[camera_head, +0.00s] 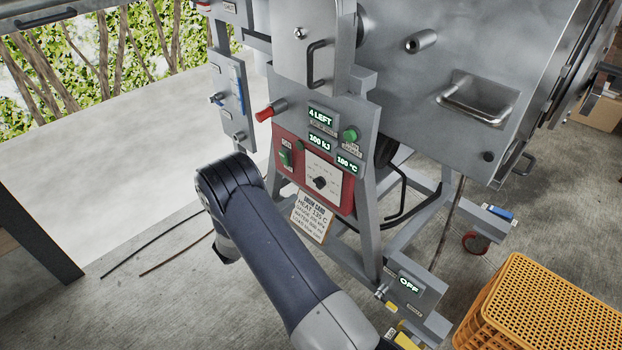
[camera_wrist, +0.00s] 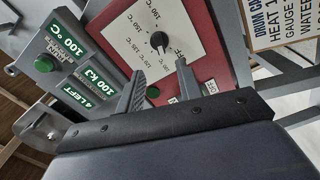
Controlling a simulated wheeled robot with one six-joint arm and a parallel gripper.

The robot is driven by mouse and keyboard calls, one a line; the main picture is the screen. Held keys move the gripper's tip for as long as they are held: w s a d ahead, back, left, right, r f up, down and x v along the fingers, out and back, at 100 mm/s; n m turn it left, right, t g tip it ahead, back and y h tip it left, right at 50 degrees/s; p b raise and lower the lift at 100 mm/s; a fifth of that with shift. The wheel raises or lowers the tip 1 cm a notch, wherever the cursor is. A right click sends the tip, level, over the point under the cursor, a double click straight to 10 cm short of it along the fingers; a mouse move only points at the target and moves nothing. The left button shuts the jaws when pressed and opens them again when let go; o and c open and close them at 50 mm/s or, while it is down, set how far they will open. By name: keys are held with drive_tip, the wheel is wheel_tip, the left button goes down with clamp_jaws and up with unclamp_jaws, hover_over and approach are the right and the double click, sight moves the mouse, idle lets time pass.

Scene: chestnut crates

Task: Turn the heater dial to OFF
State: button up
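The heater dial is a black knob (camera_wrist: 159,40) on a white scale plate with temperature marks, set in a red panel (camera_wrist: 205,35). It also shows in the head view as a dark knob (camera_head: 320,183) on the machine's front. Which mark it points to is too small to tell. My gripper (camera_wrist: 161,68) is open, its two grey fingers apart with nothing between them. The knob appears just beyond the fingertips, in line with the gap, and looks clear of them. In the head view my gripper cannot be made out around my arm.
A green switch (camera_head: 285,155) sits left of the dial. Lit displays (camera_head: 322,142) and a green button (camera_head: 350,134) are above it. A red handle (camera_head: 270,111) juts out at upper left. An instruction card (camera_head: 311,216) hangs below. A yellow crate (camera_head: 545,305) stands at lower right.

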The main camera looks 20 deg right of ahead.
sight(316, 186)
drive_tip(key=x, duration=1)
drive_tip(key=shift+d, duration=0.3)
drive_tip(key=shift+c, duration=0.5)
drive_tip(key=c, duration=0.5)
